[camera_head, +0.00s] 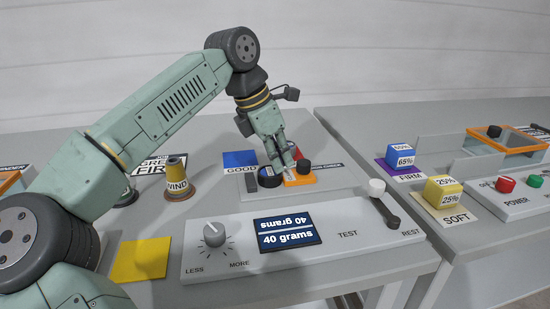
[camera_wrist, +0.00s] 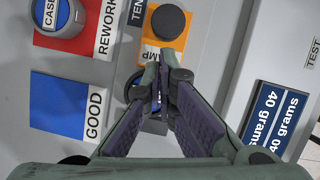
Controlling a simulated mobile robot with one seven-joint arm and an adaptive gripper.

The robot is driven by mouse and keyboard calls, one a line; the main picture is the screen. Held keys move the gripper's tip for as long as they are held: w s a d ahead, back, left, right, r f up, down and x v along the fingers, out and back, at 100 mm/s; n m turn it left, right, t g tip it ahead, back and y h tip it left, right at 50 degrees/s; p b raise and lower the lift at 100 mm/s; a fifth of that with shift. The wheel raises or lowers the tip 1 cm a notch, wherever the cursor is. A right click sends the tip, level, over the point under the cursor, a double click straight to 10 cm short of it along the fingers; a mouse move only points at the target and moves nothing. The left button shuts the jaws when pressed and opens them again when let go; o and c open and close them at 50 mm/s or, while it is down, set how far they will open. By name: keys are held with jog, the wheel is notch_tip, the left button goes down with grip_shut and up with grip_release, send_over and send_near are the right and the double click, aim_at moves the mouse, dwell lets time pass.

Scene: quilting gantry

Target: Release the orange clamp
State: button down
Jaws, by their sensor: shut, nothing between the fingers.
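The orange clamp plate (camera_head: 299,181), partly labelled "AMP" in the wrist view (camera_wrist: 152,48), lies on the grey table beside the blue "GOOD" patch. A black round knob (camera_head: 304,166) stands on it, and this knob (camera_wrist: 168,22) is uncovered at the top of the wrist view. My gripper (camera_head: 289,166) is shut and empty. Its fingertips (camera_wrist: 164,62) show just below the knob in the wrist view, over the plate's edge. I cannot tell whether they touch anything. A dark round piece with a blue ring (camera_wrist: 132,85) is partly hidden behind the fingers.
A grey panel carries a "40 grams" display (camera_head: 287,234), a dial (camera_head: 214,234) and a white-tipped lever (camera_head: 378,188). A "REWORK" patch with a capped piece (camera_wrist: 55,12) is near. Another orange frame (camera_head: 510,140) is far right.

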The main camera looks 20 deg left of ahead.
aim_at(306, 163)
jog(key=w+d, duration=0.1)
jog(key=d, duration=0.1)
jog(key=w+d+p, duration=0.1)
jog(key=w+d, duration=0.1)
jog(key=shift+d, duration=0.15)
jog(key=shift+s, duration=0.1)
dwell(0.3)
